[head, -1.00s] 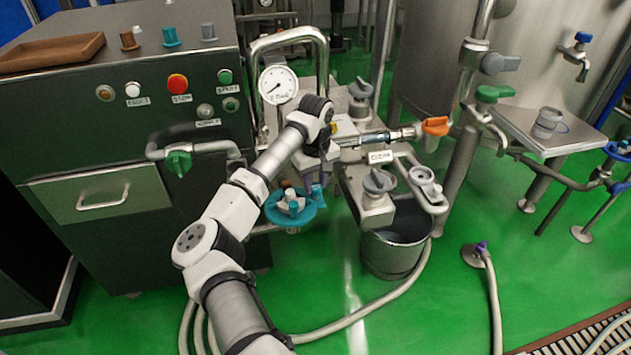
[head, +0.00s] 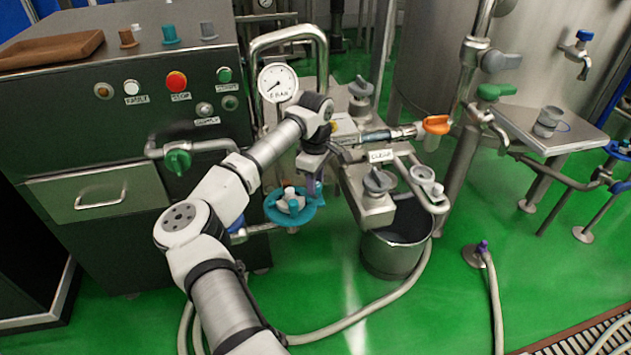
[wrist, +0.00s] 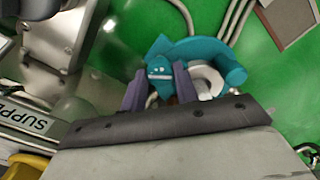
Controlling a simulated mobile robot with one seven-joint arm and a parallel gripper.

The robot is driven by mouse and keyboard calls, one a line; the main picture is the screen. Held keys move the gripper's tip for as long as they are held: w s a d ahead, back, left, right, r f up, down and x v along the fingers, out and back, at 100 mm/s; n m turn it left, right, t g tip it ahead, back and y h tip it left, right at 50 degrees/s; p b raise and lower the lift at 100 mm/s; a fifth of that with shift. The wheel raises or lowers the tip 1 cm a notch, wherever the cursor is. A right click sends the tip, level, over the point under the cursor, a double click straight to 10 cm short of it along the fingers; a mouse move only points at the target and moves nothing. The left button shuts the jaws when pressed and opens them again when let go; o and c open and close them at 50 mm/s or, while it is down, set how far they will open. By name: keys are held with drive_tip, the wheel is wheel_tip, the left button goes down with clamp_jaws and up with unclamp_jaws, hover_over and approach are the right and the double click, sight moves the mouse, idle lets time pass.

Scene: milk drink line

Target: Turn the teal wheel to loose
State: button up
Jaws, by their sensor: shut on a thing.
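The teal wheel (head: 281,217) sits low at the front of the machine, right of the dark steel cabinet, with a pale hub in its middle. It also shows in the wrist view (wrist: 215,50), where its rim curves round a whitish hub. My gripper (head: 315,188) reaches down to the right side of the wheel. In the wrist view my gripper (wrist: 160,90) has its two purple fingers on either side of a teal knob of the wheel and is shut on it. Part of the rim is hidden behind the fingers.
A pressure gauge (head: 278,83) and a bent steel pipe stand behind my arm. A steel bucket (head: 388,252) is to the right, below a grey knob (head: 378,182). A green valve handle (head: 177,162) is on the left. A pale hose lies on the green floor.

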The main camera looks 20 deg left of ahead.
drive_tip(key=n, duration=0.4)
drive_tip(key=shift+n, duration=0.3)
drive_tip(key=n, duration=0.3)
drive_tip(key=shift+n, duration=0.4)
drive_tip(key=n, duration=0.4)
drive_tip(key=shift+b, duration=0.3)
drive_tip(key=n, duration=0.4)
drive_tip(key=shift+n, duration=0.4)
drive_tip(key=o, duration=1)
